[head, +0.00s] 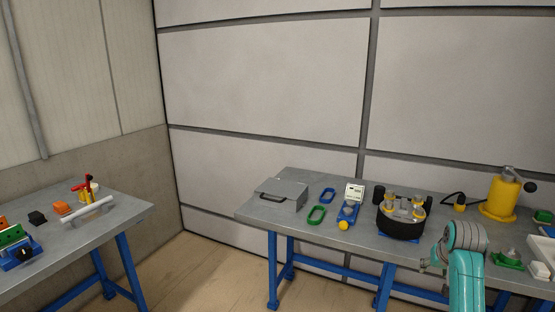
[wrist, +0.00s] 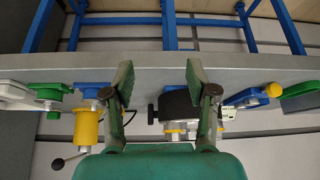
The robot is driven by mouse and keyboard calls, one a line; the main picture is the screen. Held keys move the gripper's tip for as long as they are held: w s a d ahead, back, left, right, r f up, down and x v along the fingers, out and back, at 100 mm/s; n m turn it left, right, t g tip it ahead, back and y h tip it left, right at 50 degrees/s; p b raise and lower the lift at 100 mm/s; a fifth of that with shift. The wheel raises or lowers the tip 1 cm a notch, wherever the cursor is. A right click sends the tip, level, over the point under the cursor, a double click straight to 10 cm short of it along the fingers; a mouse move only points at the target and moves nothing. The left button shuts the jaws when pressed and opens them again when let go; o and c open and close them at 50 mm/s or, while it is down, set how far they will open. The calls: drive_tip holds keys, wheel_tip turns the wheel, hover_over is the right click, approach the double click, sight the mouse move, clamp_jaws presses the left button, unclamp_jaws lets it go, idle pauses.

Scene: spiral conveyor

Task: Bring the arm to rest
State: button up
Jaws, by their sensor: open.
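My arm (head: 467,275) shows in the head view at the lower right, a teal link with a grey joint, in front of the right table (head: 255,212). My gripper (wrist: 160,74) shows in the wrist view, which is upside down. Its two fingers are spread well apart with nothing between them. Beyond the fingers lies the grey table edge with blue legs. I cannot make out the fingers in the head view.
The right table holds a grey case (head: 284,196), green and blue rings, a black round fixture (head: 402,222) and a yellow cylinder (head: 498,200). A left table (head: 125,212) holds small coloured parts. Bare floor (head: 205,265) lies between the tables.

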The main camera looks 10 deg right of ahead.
drive_tip(key=s+a+f+n+t, duration=0.1)
drive_tip(key=s+a+f+t, duration=0.1)
drive_tip(key=s+a+f, duration=0.6)
drive_tip(key=s+a+f+n+t, duration=0.1)
drive_tip(key=s+a+f, duration=0.4)
drive_tip(key=a+f, duration=0.65)
drive_tip(key=s+a+f+t, duration=0.1)
drive_tip(key=s+a+f, duration=0.4)
drive_tip(key=s, duration=0.4)
drive_tip(key=s+a+r+n+t+y, duration=0.1)
drive_tip(key=s+a+r+t, duration=0.15)
drive_tip(key=s, duration=0.65)
drive_tip(key=s+a+r+n+t, duration=0.1)
drive_tip(key=s+a, duration=0.3)
drive_tip(key=s, duration=0.5)
drive_tip(key=s+a+r+n+t+y, duration=0.1)
drive_tip(key=s+a+r+t, duration=0.1)
drive_tip(key=s+r, duration=1.2)
drive_tip(key=shift+s+a+r+y, duration=0.25)
drive_tip(key=shift+a+y, duration=0.15)
drive_tip(key=shift+a, duration=0.5)
drive_tip(key=shift+w+d, duration=0.1)
